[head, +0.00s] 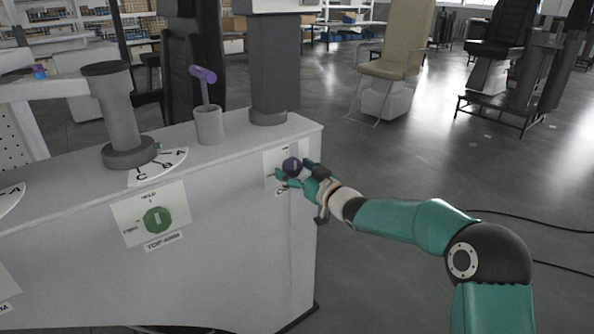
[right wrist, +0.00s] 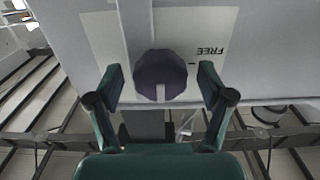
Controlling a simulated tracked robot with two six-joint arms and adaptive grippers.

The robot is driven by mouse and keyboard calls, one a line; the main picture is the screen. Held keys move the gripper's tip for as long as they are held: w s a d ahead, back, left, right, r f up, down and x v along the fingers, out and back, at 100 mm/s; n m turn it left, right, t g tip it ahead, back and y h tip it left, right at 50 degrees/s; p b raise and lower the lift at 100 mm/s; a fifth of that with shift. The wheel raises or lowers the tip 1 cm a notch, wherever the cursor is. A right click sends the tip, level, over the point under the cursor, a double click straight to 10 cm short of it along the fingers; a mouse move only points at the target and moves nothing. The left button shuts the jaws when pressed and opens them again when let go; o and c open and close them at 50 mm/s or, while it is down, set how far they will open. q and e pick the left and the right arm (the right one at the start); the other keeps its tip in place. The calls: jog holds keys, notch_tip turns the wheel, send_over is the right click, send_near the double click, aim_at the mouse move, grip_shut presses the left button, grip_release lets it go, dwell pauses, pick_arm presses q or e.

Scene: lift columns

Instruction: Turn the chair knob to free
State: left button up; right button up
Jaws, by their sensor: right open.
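The chair knob (head: 292,164) is a dark purple faceted knob on a pale plate at the right end of the grey console's front. In the right wrist view the knob (right wrist: 161,70) has a white mark at its lower edge. The word FREE (right wrist: 211,50) is printed upside down to its right, beside a short dash, and the mark does not line up with that dash. My right gripper (head: 296,171) is at the knob. In the right wrist view its open fingers (right wrist: 160,76) stand on either side of the knob with visible gaps. My left gripper is not in view.
A green knob (head: 157,220) sits on a labelled plate further left on the console (head: 230,240). On top stand a grey column (head: 117,115), a cup with a purple-headed tool (head: 208,125) and a dark column (head: 275,70).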

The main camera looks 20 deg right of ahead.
jog(key=c, duration=1)
jog(key=shift+d, duration=0.15)
jog(key=shift+c, duration=0.7)
jog(key=shift+f+n+b, duration=0.2)
jog(key=shift+n+b, duration=1)
jog(key=shift+n, duration=0.3)
jog(key=n+b, duration=0.3)
jog(key=n, duration=0.2)
jog(key=n+b, duration=0.2)
jog(key=n, duration=0.3)
jog(key=shift+f+b, duration=0.1)
jog(key=shift+b, duration=0.25)
jog(key=n+b, duration=0.1)
jog(key=n, duration=0.1)
jog(key=n+b, duration=0.1)
jog(key=n, duration=0.1)
jog(key=shift+a+n, duration=0.2)
jog(key=shift+n, duration=0.2)
